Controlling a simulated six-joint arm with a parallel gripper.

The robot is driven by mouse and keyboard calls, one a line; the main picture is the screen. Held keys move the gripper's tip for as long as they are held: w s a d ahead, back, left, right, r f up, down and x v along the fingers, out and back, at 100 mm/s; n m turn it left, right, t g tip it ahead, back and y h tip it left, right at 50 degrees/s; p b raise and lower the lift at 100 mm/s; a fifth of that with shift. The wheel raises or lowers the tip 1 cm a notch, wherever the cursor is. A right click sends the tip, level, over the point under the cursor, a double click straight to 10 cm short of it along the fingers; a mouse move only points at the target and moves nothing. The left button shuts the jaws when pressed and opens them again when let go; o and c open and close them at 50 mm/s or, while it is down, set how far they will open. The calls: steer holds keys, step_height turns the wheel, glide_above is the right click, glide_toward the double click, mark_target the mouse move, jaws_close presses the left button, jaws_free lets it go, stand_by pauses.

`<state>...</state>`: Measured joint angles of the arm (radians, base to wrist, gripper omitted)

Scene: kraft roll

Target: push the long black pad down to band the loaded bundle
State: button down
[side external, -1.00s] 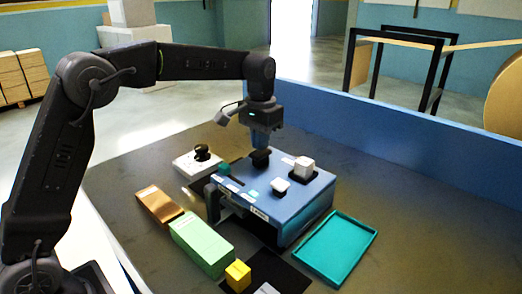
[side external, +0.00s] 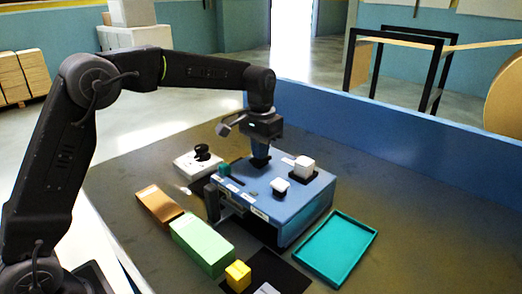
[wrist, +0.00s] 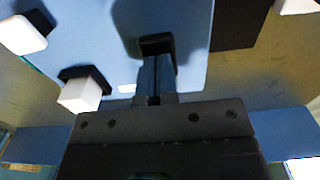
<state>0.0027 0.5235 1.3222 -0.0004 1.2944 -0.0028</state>
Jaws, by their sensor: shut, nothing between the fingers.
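The black pad (side external: 259,163) sits on top of the blue machine (side external: 308,205), towards its back left. My gripper (side external: 261,154) points down over the pad, fingers together and empty. Its fingertips appear to touch the pad's top. In the wrist view the blue fingers (wrist: 155,72) reach to the pad (wrist: 157,43), covering part of it. The machine's top also has two white caps on black bases, a front one (side external: 280,185) and a back one (side external: 304,162), and a teal slider (side external: 225,170). I cannot make out a bundle inside the machine.
A grey box with a black knob (side external: 202,153) stands behind left. A brown block (side external: 158,203), a long green block (side external: 202,245) and a yellow block (side external: 237,275) lie in front. A teal tray (side external: 335,248) lies right. A blue wall (side external: 400,140) runs along the back.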

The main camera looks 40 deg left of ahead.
steer(key=shift+r, duration=3.5)
steer(key=shift+s+r, duration=0.1)
steer(key=shift+s, duration=0.05)
steer(key=s+r+t, duration=0.3)
steer(key=s+t, duration=0.1)
steer(key=s, duration=1.7)
steer(key=s+f+t, duration=0.1)
steer(key=s+f, duration=0.5)
steer(key=s, duration=0.2)
steer(key=shift+s+t, duration=0.2)
steer(key=shift+t, duration=0.1)
